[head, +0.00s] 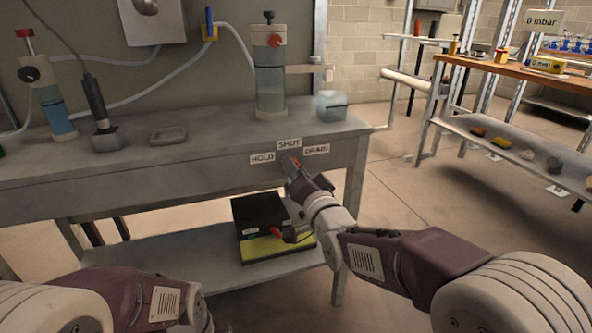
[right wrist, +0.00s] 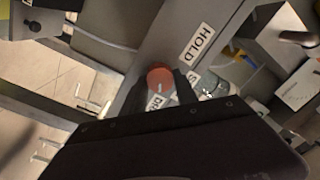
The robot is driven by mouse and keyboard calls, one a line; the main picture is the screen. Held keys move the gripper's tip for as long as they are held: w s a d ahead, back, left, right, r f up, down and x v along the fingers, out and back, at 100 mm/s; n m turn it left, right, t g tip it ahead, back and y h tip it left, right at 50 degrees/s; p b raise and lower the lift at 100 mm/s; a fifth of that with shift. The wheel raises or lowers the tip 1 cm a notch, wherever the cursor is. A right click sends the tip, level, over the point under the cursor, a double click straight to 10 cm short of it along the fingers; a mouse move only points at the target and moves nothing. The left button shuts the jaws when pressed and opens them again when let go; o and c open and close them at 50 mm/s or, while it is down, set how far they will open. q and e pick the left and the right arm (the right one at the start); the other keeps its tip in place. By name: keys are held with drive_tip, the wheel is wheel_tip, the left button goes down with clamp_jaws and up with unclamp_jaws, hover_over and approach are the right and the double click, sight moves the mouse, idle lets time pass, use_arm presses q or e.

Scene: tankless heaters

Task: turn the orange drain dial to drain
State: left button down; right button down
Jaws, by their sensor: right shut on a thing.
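The orange dial (right wrist: 160,76) sits on the bench's front edge, and the right wrist view shows its round face with a small pale mark on the lower part. My right gripper (right wrist: 160,88) is shut on the dial, one finger on each side. In the head view my right gripper (head: 291,166) covers most of the dial. Labels HOLD (head: 262,158), SHUT (head: 289,143) and DRAIN (head: 316,149) surround it. In the right wrist view the SHUT and DRAIN labels are partly hidden by my gripper. I cannot tell exactly where the mark points. My left gripper is out of view.
The grey bench (head: 215,168) carries a clear cylinder (head: 270,85), a small tray (head: 168,135) and a bluish container (head: 332,105). A black and yellow box (head: 262,250) sits on the lower shelf under my right forearm. Floor is clear right of the bench.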

drive_tip(key=c, duration=0.9)
unclamp_jaws()
drive_tip(key=shift+c, duration=0.2)
drive_tip(key=p+v, duration=0.3)
drive_tip(key=v, duration=0.6)
drive_tip(key=shift+f, duration=0.1)
